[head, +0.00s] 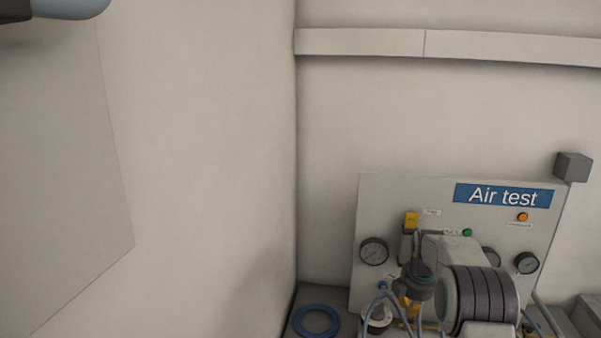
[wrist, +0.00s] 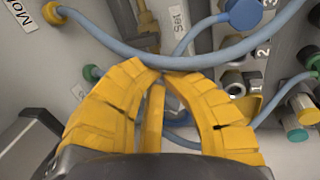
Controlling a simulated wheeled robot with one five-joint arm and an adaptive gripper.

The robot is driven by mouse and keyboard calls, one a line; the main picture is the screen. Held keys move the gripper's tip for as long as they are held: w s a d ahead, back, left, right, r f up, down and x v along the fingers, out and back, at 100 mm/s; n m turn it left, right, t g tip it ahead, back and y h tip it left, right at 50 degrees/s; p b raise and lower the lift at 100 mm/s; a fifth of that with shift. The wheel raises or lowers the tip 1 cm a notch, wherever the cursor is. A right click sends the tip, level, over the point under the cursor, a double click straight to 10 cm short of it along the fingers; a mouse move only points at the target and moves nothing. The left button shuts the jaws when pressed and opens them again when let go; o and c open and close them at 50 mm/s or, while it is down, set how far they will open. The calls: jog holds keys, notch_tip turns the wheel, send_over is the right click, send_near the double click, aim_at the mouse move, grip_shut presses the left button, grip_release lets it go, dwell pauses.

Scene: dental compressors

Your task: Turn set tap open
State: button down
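My gripper (wrist: 160,74) has yellow segmented fingers whose tips come together in the wrist view. A narrow yellow strip stands between them; I cannot tell whether it is another finger or part of the panel. No object clearly shows in its grip. A label reading "Set" (wrist: 180,20) is just beyond the tips, with a blue knob (wrist: 245,13) to its right. I cannot tell which fitting is the set tap or how it is turned. In the head view my gripper (head: 412,306) is low in front of the "Air test" panel (head: 375,200), mostly hidden by my arm.
A blue hose (wrist: 180,60) crosses right at the fingertips. Numbered ports (wrist: 235,82) and coloured fittings (wrist: 300,108) crowd the right. Gauges (head: 374,251) and an orange lamp (head: 523,217) sit on the panel. A blue hose coil (head: 316,321) lies to its left.

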aim_at(410, 318)
jog(key=shift+f+b, duration=2)
jog(key=shift+f, duration=1)
jog(key=shift+w+d+p, duration=0.3)
jog(key=shift+w+p, duration=0.2)
jog(key=shift+p, duration=0.15)
jog(key=shift+s+d+f, duration=0.1)
jog(key=shift+s+d, duration=0.2)
jog(key=shift+d, duration=0.35)
jog(key=shift+s+d, duration=0.1)
jog(key=shift+d, duration=0.5)
